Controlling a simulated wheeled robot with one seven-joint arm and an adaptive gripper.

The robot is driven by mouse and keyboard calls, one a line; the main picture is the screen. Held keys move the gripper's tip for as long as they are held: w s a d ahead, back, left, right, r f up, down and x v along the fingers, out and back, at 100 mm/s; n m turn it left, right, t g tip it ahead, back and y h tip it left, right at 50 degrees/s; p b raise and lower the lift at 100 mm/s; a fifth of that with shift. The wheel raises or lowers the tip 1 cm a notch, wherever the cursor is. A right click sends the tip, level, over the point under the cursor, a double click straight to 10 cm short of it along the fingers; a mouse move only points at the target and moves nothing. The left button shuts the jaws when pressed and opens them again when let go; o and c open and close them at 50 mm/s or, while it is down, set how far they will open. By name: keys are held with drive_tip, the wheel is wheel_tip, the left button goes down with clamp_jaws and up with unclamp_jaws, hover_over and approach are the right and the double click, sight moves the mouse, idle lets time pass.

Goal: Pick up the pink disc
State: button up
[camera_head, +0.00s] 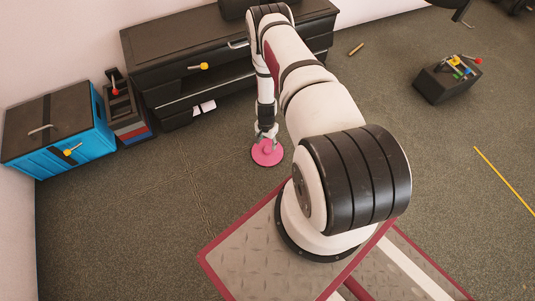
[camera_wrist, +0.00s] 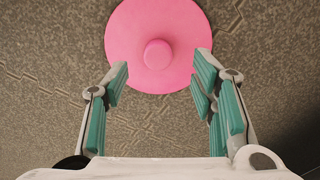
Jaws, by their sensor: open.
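The pink disc (camera_head: 267,153) lies flat on the grey floor below my gripper (camera_head: 267,137) in the head view. In the wrist view the pink disc (camera_wrist: 130,30) shows as a round plate with a small raised knob (camera_wrist: 158,54) at its middle. My gripper (camera_wrist: 160,85) is open, with its teal-padded fingers apart on either side of the picture. The knob lies between the lines of the two fingers, slightly ahead of their tips. The fingertips overlap the disc's lower edge in the picture; I cannot tell whether they touch it. Nothing is held.
A black drawer cabinet (camera_head: 180,62) stands behind the disc. A blue box (camera_head: 88,125) and a small stacked rack (camera_head: 122,103) stand at the left. A dark box with coloured parts (camera_head: 440,85) is at the upper right. The floor around the disc is clear.

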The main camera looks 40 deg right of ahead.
sight(268, 148)
drive_tip(key=shift+d+f+b, duration=0.2)
drive_tip(key=shift+f+b, duration=0.65)
drive_tip(key=shift+f, duration=0.55)
drive_tip(key=shift+d+f+b, duration=0.15)
drive_tip(key=shift+f+b, duration=0.7)
drive_tip(key=shift+f, duration=0.55)
drive_tip(key=shift+r, duration=0.1)
clamp_jaws()
